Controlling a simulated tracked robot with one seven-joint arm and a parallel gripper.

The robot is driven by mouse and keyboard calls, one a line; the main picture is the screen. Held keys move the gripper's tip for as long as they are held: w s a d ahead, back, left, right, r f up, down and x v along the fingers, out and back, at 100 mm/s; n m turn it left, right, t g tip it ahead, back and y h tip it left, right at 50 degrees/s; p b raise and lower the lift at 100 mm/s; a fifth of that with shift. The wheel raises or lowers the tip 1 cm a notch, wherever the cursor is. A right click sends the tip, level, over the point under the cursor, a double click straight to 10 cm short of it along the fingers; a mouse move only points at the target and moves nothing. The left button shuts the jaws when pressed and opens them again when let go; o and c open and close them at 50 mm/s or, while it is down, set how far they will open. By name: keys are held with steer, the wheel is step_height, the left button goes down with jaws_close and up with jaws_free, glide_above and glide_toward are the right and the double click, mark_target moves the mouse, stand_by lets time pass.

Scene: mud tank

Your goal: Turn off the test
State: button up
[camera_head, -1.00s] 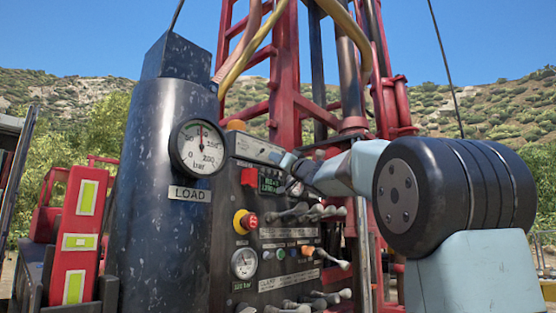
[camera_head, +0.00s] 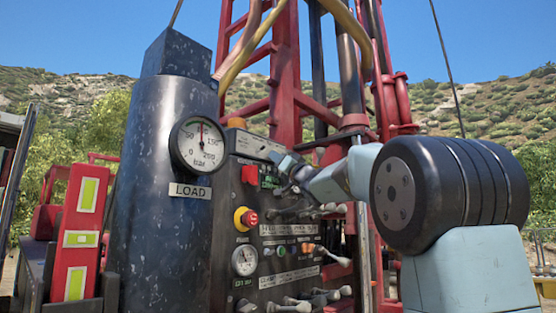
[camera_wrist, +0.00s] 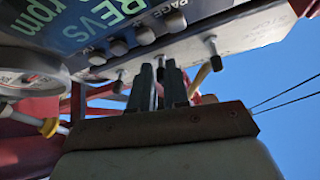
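The dark control panel (camera_head: 290,240) stands left of centre in the head view, with the arm reaching across its upper right. My gripper (camera_head: 279,158) is small there, at the panel's top edge, its fingertips hard to make out. In the wrist view the two dark fingers of my gripper (camera_wrist: 160,82) point up, with a narrow gap between them. A small toggle switch (camera_wrist: 160,67) shows at that gap; I cannot tell whether they touch. Another toggle (camera_wrist: 119,82) is to the left and one (camera_wrist: 212,48) to the right. No label reading TEST is legible.
A display reading REVS rpm (camera_wrist: 80,25) and several round buttons are beside the toggles. Below in the head view are a red-and-yellow stop button (camera_head: 245,219), a pressure gauge (camera_head: 244,261) and several levers. The LOAD gauge (camera_head: 201,145) is left, the red mast behind.

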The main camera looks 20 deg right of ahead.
steer(key=shift+o, duration=1.4)
steer(key=shift+w+d, duration=0.1)
steer(key=shift+o, duration=0.6)
steer(key=v, duration=1.4)
steer(key=shift+f, duration=0.15)
steer(key=s+a+f+n+g, duration=0.1)
steer(key=s+a+f+g, duration=0.55)
steer(key=f, duration=0.45)
steer(key=s+a+f+n+g, duration=0.1)
steer(key=s+a+f+g, duration=0.6)
steer(key=f, duration=0.5)
steer(key=s+d+f+m+g+h, duration=0.1)
steer(key=s+d+f+h, duration=0.3)
steer(key=s+f, duration=0.4)
steer(key=s+d+f+m+g+h, duration=0.2)
steer(key=s+d+f+h, duration=0.3)
steer(key=s+f, duration=0.4)
step_height(320, 180, down, 3)
steer(key=shift+s+r+m+h, duration=0.15)
steer(key=shift+s+m+h, duration=0.15)
steer(key=shift+h, duration=0.6)
